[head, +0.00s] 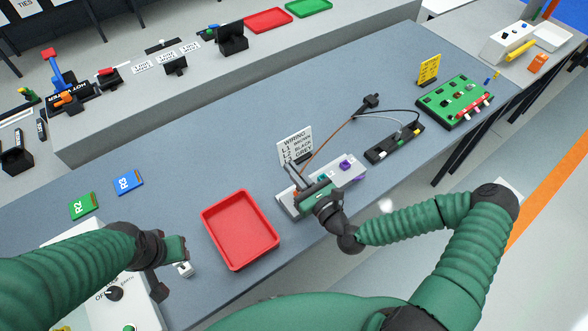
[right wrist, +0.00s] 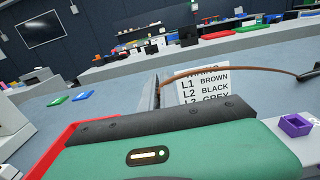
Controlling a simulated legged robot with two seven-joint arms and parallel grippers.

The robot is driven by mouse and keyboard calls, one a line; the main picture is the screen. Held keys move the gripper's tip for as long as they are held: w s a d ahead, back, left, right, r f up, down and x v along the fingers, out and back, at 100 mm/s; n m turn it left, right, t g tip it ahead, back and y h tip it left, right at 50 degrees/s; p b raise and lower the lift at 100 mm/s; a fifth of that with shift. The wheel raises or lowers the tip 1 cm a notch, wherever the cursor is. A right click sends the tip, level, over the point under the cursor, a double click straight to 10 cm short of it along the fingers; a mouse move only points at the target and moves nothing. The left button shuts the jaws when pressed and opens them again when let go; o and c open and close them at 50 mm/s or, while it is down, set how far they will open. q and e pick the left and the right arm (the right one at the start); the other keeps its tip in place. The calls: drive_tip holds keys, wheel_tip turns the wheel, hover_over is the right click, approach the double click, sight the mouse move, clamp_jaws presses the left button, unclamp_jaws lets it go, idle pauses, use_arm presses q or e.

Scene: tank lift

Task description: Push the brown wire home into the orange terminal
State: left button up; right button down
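The brown wire (head: 329,140) runs from a dark plug on the bench down to my right gripper (head: 291,174). In the right wrist view the brown wire (right wrist: 225,70) ends at the narrow fingers (right wrist: 157,92), which look closed on it. The right gripper is over the pale terminal block (head: 288,205), in front of the wiring sign (head: 294,146).
A red tray (head: 240,230) lies left of the terminal block. Purple pieces (head: 345,165) are on its right side. A black strip (head: 394,143) and a green board (head: 454,101) are further right. The bench between the tray and the green and blue cards is clear.

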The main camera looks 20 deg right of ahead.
drive_tip(key=shift+f+b, duration=0.75)
drive_tip(key=shift+f, duration=0.2)
drive_tip(key=c, duration=1.5)
unclamp_jaws()
drive_tip(key=shift+c, duration=0.2)
drive_tip(key=shift+s+d, duration=0.1)
drive_tip(key=shift+s+d+f, duration=0.1)
drive_tip(key=shift+s+d, duration=0.05)
drive_tip(key=shift+s, duration=0.15)
drive_tip(key=b+v, duration=0.1)
drive_tip(key=v, duration=0.5)
drive_tip(key=shift+s+d, duration=0.1)
drive_tip(key=shift+s, duration=0.1)
drive_tip(key=p+v, duration=0.3)
drive_tip(key=v, duration=0.6)
drive_tip(key=shift+s, duration=0.25)
